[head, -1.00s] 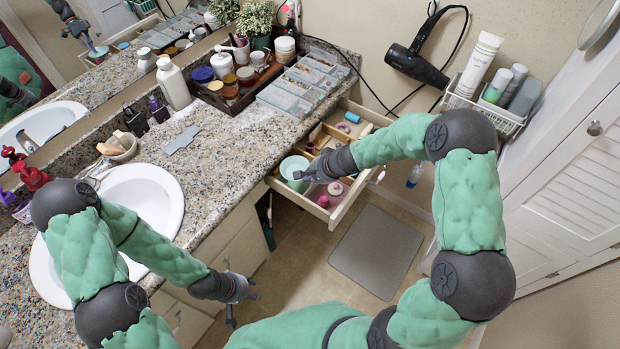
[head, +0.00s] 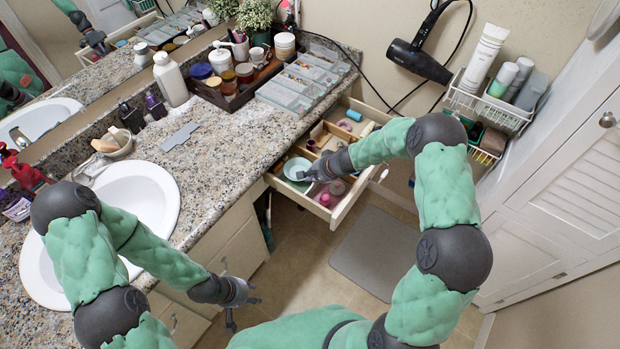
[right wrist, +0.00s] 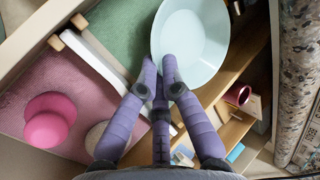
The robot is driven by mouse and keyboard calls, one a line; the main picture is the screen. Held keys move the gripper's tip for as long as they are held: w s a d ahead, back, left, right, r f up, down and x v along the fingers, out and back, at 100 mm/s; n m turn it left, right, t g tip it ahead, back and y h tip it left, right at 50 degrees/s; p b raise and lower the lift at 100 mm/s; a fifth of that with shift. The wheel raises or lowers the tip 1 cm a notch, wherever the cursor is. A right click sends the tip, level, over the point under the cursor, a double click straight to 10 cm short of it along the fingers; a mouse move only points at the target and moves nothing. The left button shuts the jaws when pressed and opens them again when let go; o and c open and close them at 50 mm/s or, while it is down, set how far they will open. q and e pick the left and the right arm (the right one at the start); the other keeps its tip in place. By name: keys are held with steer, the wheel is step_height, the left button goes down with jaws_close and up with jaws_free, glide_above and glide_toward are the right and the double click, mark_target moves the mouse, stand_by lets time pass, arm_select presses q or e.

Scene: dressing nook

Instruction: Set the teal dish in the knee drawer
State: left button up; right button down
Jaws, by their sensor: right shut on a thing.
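The teal dish (head: 299,166) is a shallow pale bowl at the left side of the open knee drawer (head: 352,200). My right gripper (head: 310,174) is shut on its near rim. In the right wrist view the dish (right wrist: 192,38) lies over a green-lined compartment, with the purple fingers of my right gripper (right wrist: 160,78) at its edge. I cannot tell whether its base touches the drawer floor. My left gripper (head: 244,309) hangs in front of the cabinet, away from the drawer, with fingers apart and nothing between them.
Pink round items (right wrist: 45,125) sit in the pink-lined compartment beside the dish. Wooden dividers and small items fill other compartments. The granite counter (head: 215,150) edge runs along the drawer's left. A wire basket (head: 488,105) and hair dryer (head: 420,60) hang on the wall.

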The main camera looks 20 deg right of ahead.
steer(key=shift+s+f+b, duration=0.2)
steer(key=shift+f+b, duration=0.4)
steer(key=shift+b, duration=0.05)
steer(key=shift+a+f, duration=0.1)
steer(key=shift+f, duration=0.05)
steer(key=c, duration=1.4)
jaws_free()
steer(key=shift+s+f, duration=0.15)
steer(key=shift+s, duration=0.15)
steer(key=shift+r+p, duration=0.6)
steer(key=shift+p, duration=0.1)
steer(key=w+p+v, duration=0.1)
steer(key=p+v, duration=0.3)
steer(key=v, duration=0.8)
steer(key=shift+r, duration=0.3)
steer(key=shift+s, duration=0.1)
